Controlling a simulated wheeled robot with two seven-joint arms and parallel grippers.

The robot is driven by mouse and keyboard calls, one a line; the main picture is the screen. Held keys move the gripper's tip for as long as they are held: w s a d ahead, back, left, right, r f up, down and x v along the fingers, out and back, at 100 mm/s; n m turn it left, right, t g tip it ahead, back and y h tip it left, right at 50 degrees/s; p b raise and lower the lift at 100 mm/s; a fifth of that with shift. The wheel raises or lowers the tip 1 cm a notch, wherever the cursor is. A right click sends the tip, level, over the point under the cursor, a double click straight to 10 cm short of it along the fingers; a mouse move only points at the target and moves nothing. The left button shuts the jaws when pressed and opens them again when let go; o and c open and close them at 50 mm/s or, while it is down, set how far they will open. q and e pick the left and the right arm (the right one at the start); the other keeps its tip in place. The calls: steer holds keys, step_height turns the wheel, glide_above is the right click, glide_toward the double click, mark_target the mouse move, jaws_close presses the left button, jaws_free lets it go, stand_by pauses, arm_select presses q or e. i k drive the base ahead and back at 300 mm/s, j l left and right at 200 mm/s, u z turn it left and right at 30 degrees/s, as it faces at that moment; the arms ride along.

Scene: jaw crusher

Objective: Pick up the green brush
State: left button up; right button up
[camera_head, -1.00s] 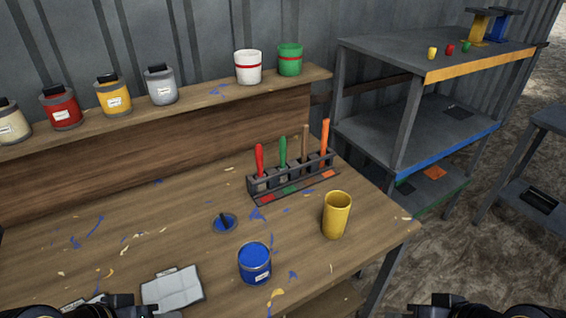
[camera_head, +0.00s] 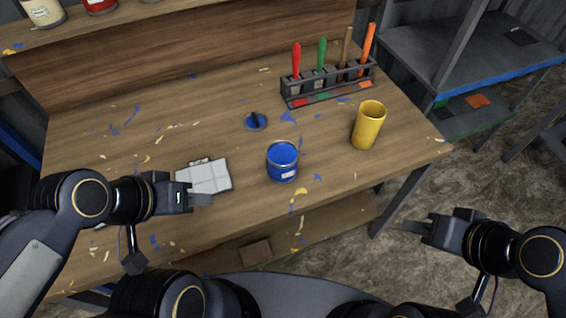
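The green brush (camera_head: 321,54) stands upright in a dark rack (camera_head: 330,84) at the back right of the wooden workbench. Only its green handle shows; the lower end is hidden in the rack. A red brush (camera_head: 297,58) stands to its left, and a brown one (camera_head: 346,46) and an orange one (camera_head: 368,42) to its right. My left gripper (camera_head: 200,197) is over the front left of the bench, near a white paper pad, well away from the brushes. My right gripper (camera_head: 430,228) is beyond the bench's right edge, over the floor. Both look empty; their finger gaps are unclear.
An open blue paint can (camera_head: 282,164), its lid (camera_head: 256,121) and a yellow cup (camera_head: 368,126) stand on the bench in front of the rack. The white pad (camera_head: 206,175) lies at left. A metal shelf (camera_head: 470,50) stands at right.

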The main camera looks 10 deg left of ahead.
mark_target(321, 51)
steer(key=u, duration=0.7)
steer(key=l+u, duration=0.6)
steer(key=u, duration=0.25)
steer(key=k+l+u, duration=0.1)
steer(key=l+u, duration=0.15)
steer(key=u, duration=0.15)
steer(key=k+l+u, duration=0.15)
steer(key=u, duration=0.25)
steer(key=k+l+u, duration=0.2)
steer(key=k+l, duration=0.25)
steer(key=l, duration=0.2)
steer(key=k+l+u, duration=0.15)
steer(key=k+l, duration=0.35)
steer(key=i+l, duration=0.15)
steer(key=i, duration=0.15)
